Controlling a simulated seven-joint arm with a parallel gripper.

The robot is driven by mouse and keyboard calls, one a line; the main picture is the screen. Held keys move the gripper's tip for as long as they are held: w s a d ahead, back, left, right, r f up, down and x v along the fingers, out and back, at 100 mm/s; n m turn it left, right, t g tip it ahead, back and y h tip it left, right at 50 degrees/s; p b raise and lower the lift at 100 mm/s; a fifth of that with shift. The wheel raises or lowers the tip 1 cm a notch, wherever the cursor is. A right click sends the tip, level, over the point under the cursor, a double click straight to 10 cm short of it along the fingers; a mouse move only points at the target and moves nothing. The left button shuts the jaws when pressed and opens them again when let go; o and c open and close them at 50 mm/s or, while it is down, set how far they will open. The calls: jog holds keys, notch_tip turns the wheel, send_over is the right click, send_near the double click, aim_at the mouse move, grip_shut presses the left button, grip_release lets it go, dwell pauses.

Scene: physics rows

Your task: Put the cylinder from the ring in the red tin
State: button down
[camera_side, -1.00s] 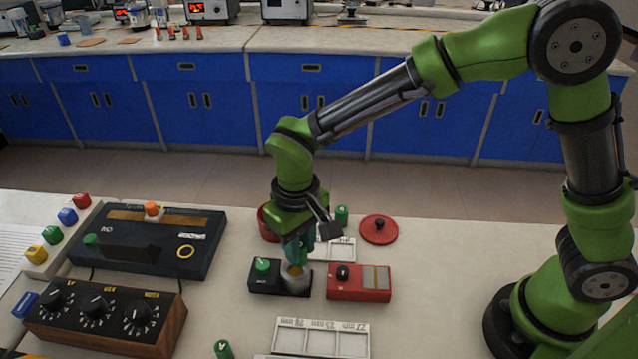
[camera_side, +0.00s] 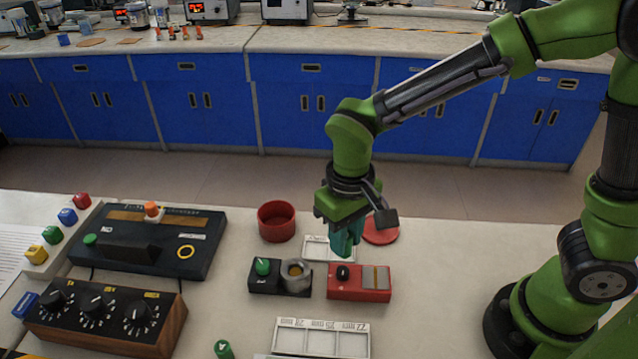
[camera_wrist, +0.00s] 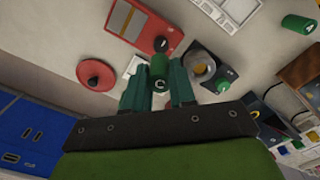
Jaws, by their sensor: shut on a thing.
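My gripper (camera_side: 346,245) is shut on a green cylinder and hangs over the small white tray, left of the red lid. The wrist view shows this cylinder (camera_wrist: 160,68), with a light letter on its end, between the fingertips; in the side view the fingers hide it. The grey ring (camera_side: 297,273) stands on the right of a black block, left of my gripper; its inside shows yellowish, with no green cylinder in it. The open red tin (camera_side: 276,221) stands behind the block, left of my gripper. No cylinder shows in it.
A red box (camera_side: 359,284) with a black knob sits below my gripper. The red lid (camera_side: 381,231) lies to its right. The black block (camera_side: 263,283) has a green knob. Another green cylinder (camera_side: 223,349) and a compartment tray (camera_side: 320,340) are at the front. Consoles fill the left.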

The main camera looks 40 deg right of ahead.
jog(key=w+a+f+m, duration=0.1)
jog(key=w+f+m, duration=0.15)
jog(key=w, duration=1.65)
jog(key=shift+m, duration=0.35)
jog(key=shift+w+a+f, duration=0.1)
jog(key=shift+f, duration=1.4)
jog(key=shift+w+f, duration=0.1)
jog(key=shift+f, duration=1.4)
jog(key=shift+f, duration=0.4)
jog(key=c, duration=0.8)
grip_release()
jog(key=shift+c, duration=1.6)
notch_tip(320, 180, up, 8)
